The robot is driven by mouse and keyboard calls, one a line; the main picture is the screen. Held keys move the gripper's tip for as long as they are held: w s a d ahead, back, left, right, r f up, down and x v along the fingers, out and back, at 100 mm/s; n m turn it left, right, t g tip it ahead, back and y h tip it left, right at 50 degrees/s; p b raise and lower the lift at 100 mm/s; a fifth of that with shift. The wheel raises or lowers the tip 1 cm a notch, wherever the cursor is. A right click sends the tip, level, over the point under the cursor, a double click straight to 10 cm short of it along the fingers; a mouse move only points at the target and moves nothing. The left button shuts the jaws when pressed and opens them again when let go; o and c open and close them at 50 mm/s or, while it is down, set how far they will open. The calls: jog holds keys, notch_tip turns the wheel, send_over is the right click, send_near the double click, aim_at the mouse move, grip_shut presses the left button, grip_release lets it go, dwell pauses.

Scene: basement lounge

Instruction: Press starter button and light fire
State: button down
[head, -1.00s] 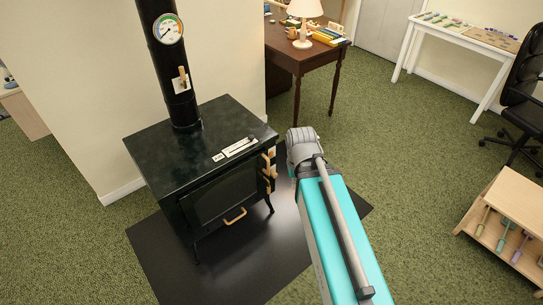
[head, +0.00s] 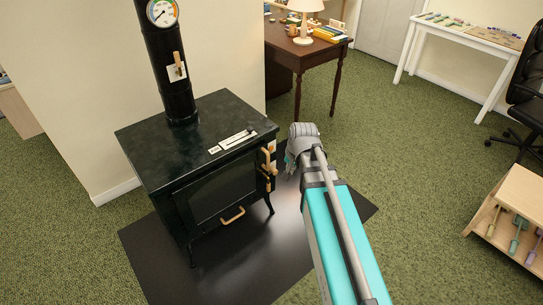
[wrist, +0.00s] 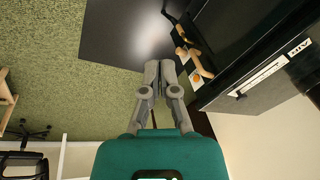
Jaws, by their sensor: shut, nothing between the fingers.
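The black stove (head: 195,145) stands on legs at the left of the head view. Its glass front (head: 224,192) is closed, with a wooden handle (head: 232,214) below it. Wooden handles (head: 267,161) project at its right front edge, beside white plates. In the wrist view, a round orange button (wrist: 196,76) sits on a white plate, next to a wooden handle (wrist: 201,64). My gripper (head: 289,164) is just right of the stove, apart from it. In the wrist view, my gripper (wrist: 160,66) is shut and empty, left of the button. I see no flame.
A dark floor plate (head: 290,240) lies under the stove. A black flue (head: 172,80) with a round gauge (head: 162,12) rises from it. A brown desk (head: 301,54) stands behind, and a wooden shelf unit (head: 520,200) at right. Open green carpet (head: 405,180) lies between.

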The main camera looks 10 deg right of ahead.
aim_at(271, 149)
jog(key=w+d+f+m+t+b, duration=0.2)
jog(key=w+f+m+b, duration=0.5)
jog(key=w+f+b, duration=0.4)
jog(key=w+d+f+m+t+y+b, duration=0.1)
jog(key=w+d+f+m+t+b, duration=0.2)
jog(key=w+f+m+b, duration=0.4)
jog(key=w+f+t+b, duration=0.1)
jog(key=w+f+b, duration=0.3)
jog(key=w+b, duration=0.2)
jog(key=shift+w+m+y+b, duration=0.3)
jog(key=shift+b, duration=0.7)
jog(key=shift+w+a, duration=0.75)
jog(key=shift+w, duration=0.5)
jog(key=shift+w+a, duration=0.7)
jog(key=shift+w, duration=0.55)
jog(key=shift+w+a, duration=0.75)
jog(key=shift+w, duration=0.5)
jog(key=shift+w, duration=0.15)
jog(key=shift+w+a, duration=0.2)
jog(key=shift+w, duration=0.05)
